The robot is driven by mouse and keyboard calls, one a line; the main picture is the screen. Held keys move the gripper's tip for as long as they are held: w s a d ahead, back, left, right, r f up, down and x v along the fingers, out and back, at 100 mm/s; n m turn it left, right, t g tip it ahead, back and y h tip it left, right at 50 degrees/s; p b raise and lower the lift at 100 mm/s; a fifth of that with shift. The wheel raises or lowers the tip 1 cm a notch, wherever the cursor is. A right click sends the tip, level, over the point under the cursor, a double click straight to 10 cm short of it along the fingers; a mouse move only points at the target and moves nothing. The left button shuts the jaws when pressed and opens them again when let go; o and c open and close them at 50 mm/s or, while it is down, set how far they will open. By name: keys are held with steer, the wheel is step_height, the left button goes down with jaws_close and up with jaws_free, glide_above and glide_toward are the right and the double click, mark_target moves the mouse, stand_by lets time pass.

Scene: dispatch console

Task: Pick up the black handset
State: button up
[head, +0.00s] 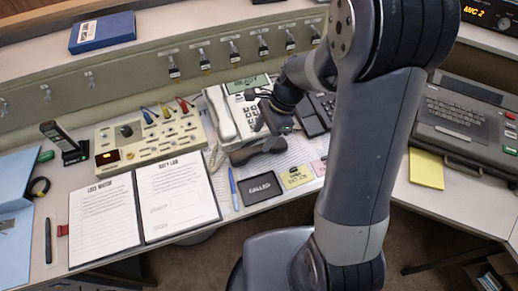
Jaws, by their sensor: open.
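A dark handset (258,151) lies on papers in front of the white desk phone (238,112), near the middle of the console. My gripper (268,121) is just above and behind it, beside the white phone's keypad. My gripper is open; its fingers are small and dark, and I cannot tell whether they touch the handset. A black desk phone (318,113) is partly hidden behind my arm.
A cream switch panel (150,138) and an open binder (145,203) lie left of the handset. A blue pen (234,189), a black sign (262,188) and yellow notes (296,177) lie in front. A grey keyboard machine (465,118) stands at right.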

mark_target(259, 148)
steer(key=x, duration=0.5)
steer(key=shift+s+d+f, duration=0.2)
steer(key=shift+f, duration=0.3)
